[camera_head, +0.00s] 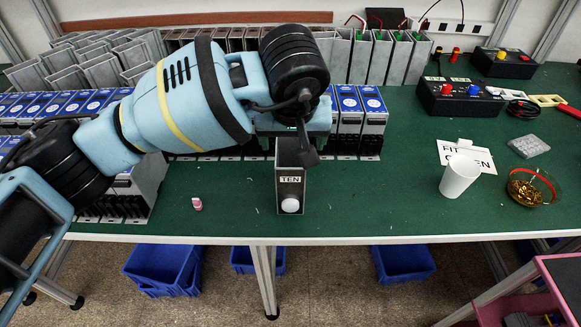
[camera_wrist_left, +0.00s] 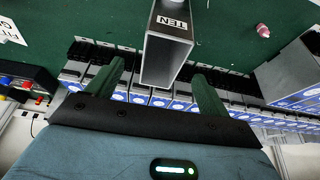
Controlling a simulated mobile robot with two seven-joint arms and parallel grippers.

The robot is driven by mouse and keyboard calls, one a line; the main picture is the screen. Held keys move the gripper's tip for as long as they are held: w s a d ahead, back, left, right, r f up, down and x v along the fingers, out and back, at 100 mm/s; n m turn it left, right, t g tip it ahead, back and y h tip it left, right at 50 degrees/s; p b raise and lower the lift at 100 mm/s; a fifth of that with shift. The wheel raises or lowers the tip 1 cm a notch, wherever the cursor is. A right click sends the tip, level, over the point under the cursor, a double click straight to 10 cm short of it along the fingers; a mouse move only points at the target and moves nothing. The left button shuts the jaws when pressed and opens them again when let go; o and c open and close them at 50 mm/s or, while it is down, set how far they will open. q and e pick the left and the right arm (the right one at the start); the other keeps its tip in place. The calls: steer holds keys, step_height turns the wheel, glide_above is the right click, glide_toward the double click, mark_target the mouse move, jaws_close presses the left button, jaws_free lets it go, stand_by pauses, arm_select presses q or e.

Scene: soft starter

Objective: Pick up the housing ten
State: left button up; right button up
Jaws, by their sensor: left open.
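The housing ten (camera_head: 290,190) is a dark grey upright box with a "TEN" label and a white round knob low on its front. It stands on the green table near the front edge. My left gripper (camera_head: 294,146) is over its top in the head view and hides its upper part. In the left wrist view, the housing (camera_wrist_left: 167,50) shows between the two spread green fingers of my left gripper (camera_wrist_left: 158,70), with a gap on each side. The gripper is open and empty. My right gripper is in neither view.
Rows of blue-and-white units (camera_head: 360,110) stand close behind the housing. A pink bottle (camera_head: 197,204) is to its left. A white cup (camera_head: 459,176), a glass bowl (camera_head: 532,187) of brass parts and a red-button box (camera_head: 458,98) are to the right. Table between housing and cup is clear.

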arm_select(q)
steer(key=w, duration=0.1)
glide_toward(290, 154)
steer(key=shift+s+f, duration=0.3)
steer(key=shift+f, duration=0.35)
steer(key=shift+s+f, duration=0.3)
steer(key=shift+f, duration=0.3)
steer(key=shift+s+f, duration=0.3)
steer(key=shift+f, duration=0.35)
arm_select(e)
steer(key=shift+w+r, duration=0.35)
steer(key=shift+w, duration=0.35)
arm_select(q)
steer(key=shift+f, duration=0.25)
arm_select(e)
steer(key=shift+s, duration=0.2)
arm_select(q)
steer(key=c, duration=1.6)
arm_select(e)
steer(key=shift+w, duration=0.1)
arm_select(q)
steer(key=shift+r, duration=0.15)
